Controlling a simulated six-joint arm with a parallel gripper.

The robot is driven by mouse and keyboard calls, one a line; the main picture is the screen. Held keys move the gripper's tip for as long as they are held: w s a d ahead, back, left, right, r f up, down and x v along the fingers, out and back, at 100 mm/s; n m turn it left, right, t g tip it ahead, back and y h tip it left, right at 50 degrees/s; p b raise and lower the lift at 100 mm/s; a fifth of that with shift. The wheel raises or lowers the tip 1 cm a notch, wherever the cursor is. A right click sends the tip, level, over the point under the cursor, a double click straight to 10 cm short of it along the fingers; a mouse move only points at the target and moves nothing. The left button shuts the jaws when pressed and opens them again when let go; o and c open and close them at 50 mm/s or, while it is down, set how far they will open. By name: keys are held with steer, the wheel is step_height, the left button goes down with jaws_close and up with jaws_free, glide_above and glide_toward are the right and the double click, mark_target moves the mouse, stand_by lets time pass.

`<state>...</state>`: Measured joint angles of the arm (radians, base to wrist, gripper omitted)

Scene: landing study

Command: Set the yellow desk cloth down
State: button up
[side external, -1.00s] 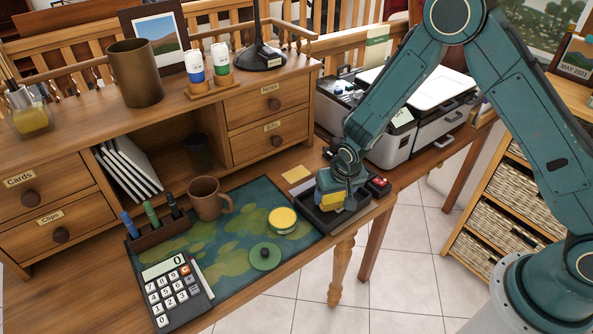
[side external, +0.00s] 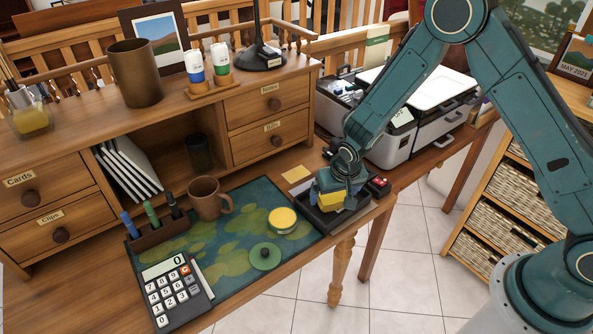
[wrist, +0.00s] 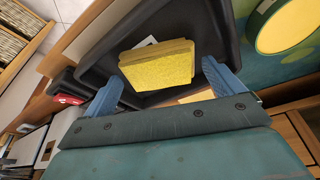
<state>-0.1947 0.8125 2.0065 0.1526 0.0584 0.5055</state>
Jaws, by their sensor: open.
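The yellow desk cloth (wrist: 157,65) is a folded, thick-looking pad. It is in the black tray (wrist: 225,22), at the right front of the desk. The tray also shows in the side view (side external: 318,217), with the yellow cloth (side external: 330,199) partly hidden by my gripper (side external: 337,185). In the wrist view my gripper (wrist: 160,84) is open, with one blue finger on each side of the cloth and a visible gap at both sides. A pale bit shows behind the cloth's far edge. Whether the cloth lies fully flat is unclear.
A green desk mat (side external: 230,250) lies left of the tray, with a yellow-topped round tin (side external: 283,219) and a green lid (side external: 265,257). A brown mug (side external: 207,198) stands at its back. A black stapler-like item with red (side external: 378,184) sits right of the tray, near the printer (side external: 420,110).

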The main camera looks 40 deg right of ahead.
steer(key=v, duration=1.2)
steer(key=shift+f, duration=0.1)
stand_by(0.4)
steer(key=s+d+r+n+t, duration=0.1)
steer(key=s+d+r, duration=0.1)
steer(key=s+r, duration=0.45)
steer(key=s+d+r, duration=0.2)
steer(key=s+r, duration=0.1)
steer(key=r, duration=0.6)
steer(key=s+d+r+n, duration=0.1)
steer(key=s+r, duration=0.2)
steer(key=s, duration=0.5)
steer(key=s+d+r+n+t+y, duration=0.1)
steer(key=s+r, duration=0.2)
steer(key=s, duration=0.4)
steer(key=shift+s+d+r+n, duration=0.15)
steer(key=shift+s+n, duration=0.25)
